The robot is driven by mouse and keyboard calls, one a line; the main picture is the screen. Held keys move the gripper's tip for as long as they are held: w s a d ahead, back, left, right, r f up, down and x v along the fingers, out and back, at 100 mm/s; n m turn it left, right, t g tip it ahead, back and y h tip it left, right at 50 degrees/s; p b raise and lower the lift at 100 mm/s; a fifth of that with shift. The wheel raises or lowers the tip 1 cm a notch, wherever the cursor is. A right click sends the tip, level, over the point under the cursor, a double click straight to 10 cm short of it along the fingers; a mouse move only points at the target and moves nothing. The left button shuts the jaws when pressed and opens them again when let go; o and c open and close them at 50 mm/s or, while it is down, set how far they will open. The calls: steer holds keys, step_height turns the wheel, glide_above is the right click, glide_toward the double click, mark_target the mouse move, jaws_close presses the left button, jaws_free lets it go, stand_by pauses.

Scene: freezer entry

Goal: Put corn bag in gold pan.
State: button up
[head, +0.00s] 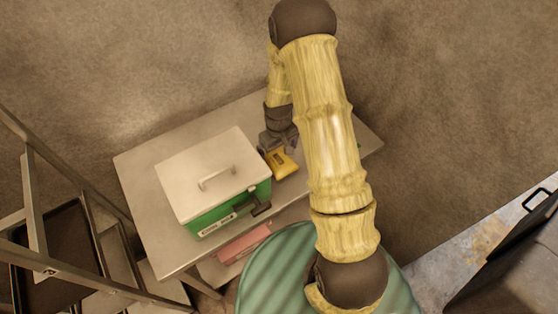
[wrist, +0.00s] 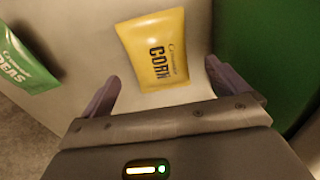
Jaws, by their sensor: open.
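The yellow corn bag (head: 284,164) lies on the metal table, just right of the green box. In the wrist view the corn bag (wrist: 156,50) lies flat between and ahead of my fingertips, its print facing up. My gripper (head: 278,150) is over the table at the bag, with its fingers apart. In the wrist view my gripper (wrist: 163,78) is open, one finger on each side of the bag's near end. I cannot tell whether a finger touches it. I cannot make out a gold pan in either view.
A green box with a pale handled lid (head: 212,173) stands close left of the bag. A green peas bag (wrist: 28,65) lies on the table's other side. A pink package (head: 244,243) sits below the table (head: 150,232). A metal rack with dark trays (head: 55,250) stands at left.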

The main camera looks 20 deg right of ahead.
mark_target(279, 158)
steer(key=shift+d+f+p, duration=0.1)
steer(key=shift+f+p, duration=1.2)
steer(key=shift+f, duration=1.25)
steer(key=c, duration=1.3)
steer(key=shift+r, duration=0.1)
step_height(279, 158, up, 10)
steer(key=b, duration=0.3)
